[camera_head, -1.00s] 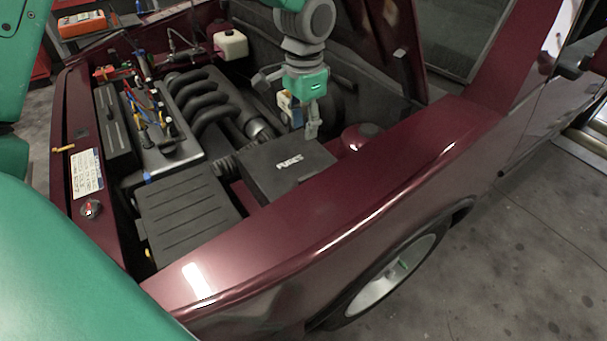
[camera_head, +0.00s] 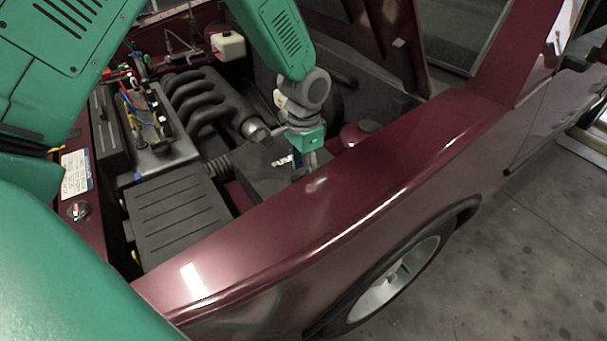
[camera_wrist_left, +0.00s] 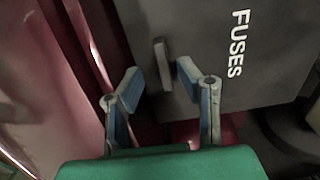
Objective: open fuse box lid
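The black fuse box (camera_head: 258,172) with white "FUSES" lettering sits in the engine bay beside the near fender. Its lid (camera_wrist_left: 210,40) looks flat and shut. In the left wrist view, a small grey tab (camera_wrist_left: 162,64) stands at the lid's edge. My left gripper (camera_head: 312,160) is over the side of the box by the fender and hides part of the lid in the head view. In the left wrist view my left gripper (camera_wrist_left: 158,78) is open, its fingertips on either side of the tab, with gaps. My right gripper is out of view.
The maroon fender (camera_head: 370,175) runs close alongside the box. A ribbed black cover (camera_head: 178,215) and the engine's curved intake pipes (camera_head: 205,95) lie to the left. A white reservoir (camera_head: 228,45) stands behind. The raised hood is at the back.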

